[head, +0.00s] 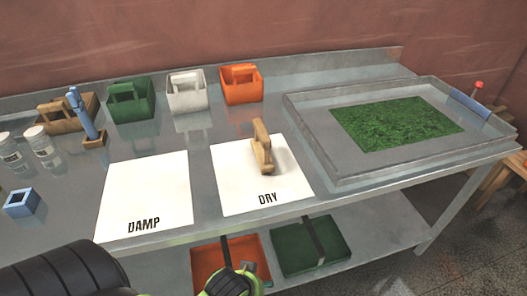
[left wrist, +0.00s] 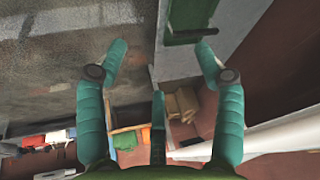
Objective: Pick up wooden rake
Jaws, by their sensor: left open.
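A light wooden tool (head: 263,148) stands on the white sheet marked DRY (head: 230,185) in the head view. It is the only thing there that could be the wooden rake; I cannot make out any teeth on it. My left gripper (left wrist: 162,50) shows in the left wrist view, with teal fingers spread wide and nothing between them. It points at the floor and lower surroundings, and the wooden tool cannot be made out in that view. My left gripper's fingers do not show in the head view. My right gripper is not in view.
A white DAMP sheet (head: 145,190) lies bare left of the DRY sheet. Green (head: 131,103), white (head: 188,92) and orange (head: 241,86) caddies stand behind. A large rimmed tray (head: 335,168) with a green patch is at right.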

